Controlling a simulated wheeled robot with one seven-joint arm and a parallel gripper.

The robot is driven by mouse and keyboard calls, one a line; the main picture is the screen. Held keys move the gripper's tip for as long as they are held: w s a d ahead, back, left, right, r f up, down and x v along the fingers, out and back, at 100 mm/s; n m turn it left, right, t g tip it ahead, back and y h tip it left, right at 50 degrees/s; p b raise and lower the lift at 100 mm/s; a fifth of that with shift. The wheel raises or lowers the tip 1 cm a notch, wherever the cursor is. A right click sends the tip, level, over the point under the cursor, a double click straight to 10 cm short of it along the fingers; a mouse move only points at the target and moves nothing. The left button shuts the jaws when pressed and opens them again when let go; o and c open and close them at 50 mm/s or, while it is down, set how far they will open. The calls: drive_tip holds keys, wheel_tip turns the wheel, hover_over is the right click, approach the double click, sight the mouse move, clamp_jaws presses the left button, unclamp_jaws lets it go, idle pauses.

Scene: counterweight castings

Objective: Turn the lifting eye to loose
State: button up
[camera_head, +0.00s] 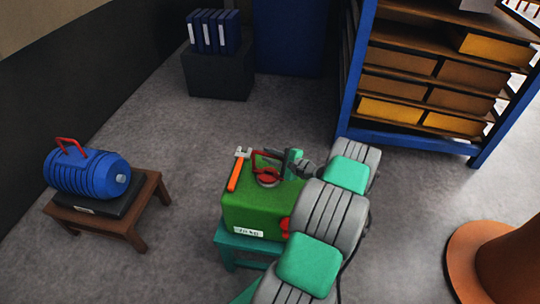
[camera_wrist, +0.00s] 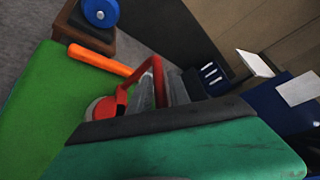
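The red lifting eye (camera_head: 267,172) stands on top of the green casting (camera_head: 250,206), with a round red base and a loop. It also shows in the wrist view (camera_wrist: 135,72), where its loop rises beside the grey fingers. My gripper (camera_head: 287,166) is at the right side of the eye, low over the casting's top. In the wrist view, the fingers (camera_wrist: 163,88) stand close together, with part of the red loop appearing between them. Whether they press on it is not clear. An orange-handled tool (camera_head: 236,172) lies on the casting, left of the eye.
The casting sits on a teal stand (camera_head: 228,240). A blue motor-like casting (camera_head: 85,174) with a red loop rests on a wooden table (camera_head: 135,212) at left. A shelf rack (camera_head: 352,70) stands behind right, a dark box with blue binders (camera_head: 217,76) behind. Floor between is clear.

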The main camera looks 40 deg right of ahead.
clamp_jaws()
idle(1.0)
